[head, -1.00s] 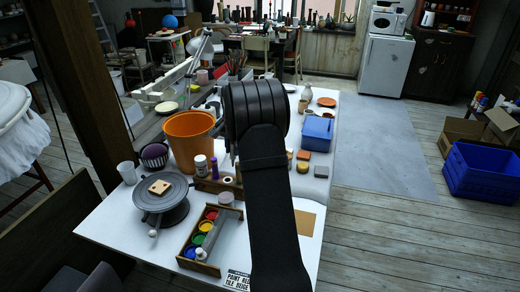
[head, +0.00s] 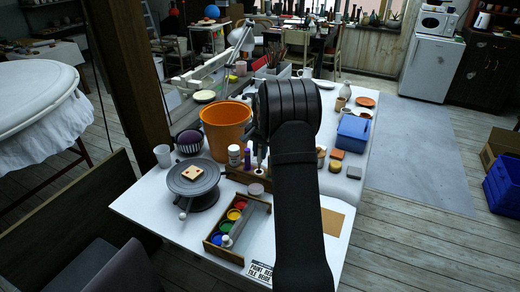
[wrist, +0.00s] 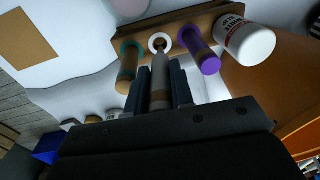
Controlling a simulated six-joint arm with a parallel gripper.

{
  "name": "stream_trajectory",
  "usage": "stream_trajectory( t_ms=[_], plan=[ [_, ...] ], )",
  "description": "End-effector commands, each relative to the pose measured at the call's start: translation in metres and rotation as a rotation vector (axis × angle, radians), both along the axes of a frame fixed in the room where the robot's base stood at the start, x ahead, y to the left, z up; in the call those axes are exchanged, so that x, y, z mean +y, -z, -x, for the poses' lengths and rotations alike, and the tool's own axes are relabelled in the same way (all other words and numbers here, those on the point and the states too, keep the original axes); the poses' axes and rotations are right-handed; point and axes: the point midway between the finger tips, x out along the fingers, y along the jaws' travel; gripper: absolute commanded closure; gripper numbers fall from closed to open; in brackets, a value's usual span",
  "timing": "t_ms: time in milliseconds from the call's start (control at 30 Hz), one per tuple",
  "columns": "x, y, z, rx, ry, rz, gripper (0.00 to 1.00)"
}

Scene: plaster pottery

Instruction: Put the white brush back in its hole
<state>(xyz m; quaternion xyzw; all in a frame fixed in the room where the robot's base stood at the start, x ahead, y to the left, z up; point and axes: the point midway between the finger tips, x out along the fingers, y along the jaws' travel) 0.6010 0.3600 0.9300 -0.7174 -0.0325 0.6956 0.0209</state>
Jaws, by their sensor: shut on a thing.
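My gripper (wrist: 161,90) is shut on the white brush (wrist: 160,72), seen as a pale rod between the two dark fingers in the wrist view. A wooden rack (wrist: 185,20) has a white-ringed hole (wrist: 154,37). The brush's far end overlaps the lower part of this ring; I cannot tell whether it has entered the hole. In the head view the rack (head: 236,176) stands on the white table, and my arm hides most of the gripper.
In the wrist view, a teal-ringed brush (wrist: 127,68) stands left of the white ring, and a purple one (wrist: 203,52) right of it. A white bottle (wrist: 248,40) is farther right. An orange bucket (head: 224,130) stands behind the rack; a paint box (head: 238,228) is in front.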

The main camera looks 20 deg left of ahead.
Motion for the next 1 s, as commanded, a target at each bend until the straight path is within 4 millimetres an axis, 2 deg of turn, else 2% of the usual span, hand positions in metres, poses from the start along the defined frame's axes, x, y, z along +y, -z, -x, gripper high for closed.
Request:
stream_trajectory(
  t_ms=[367, 1000],
  plan=[
    [0.0, 0.002, 0.0, 0.0, 0.0, 0.0, 1.0],
    [0.0, 0.026, 0.0, 0.0, 0.0, 0.0, 1.0]
  ],
)
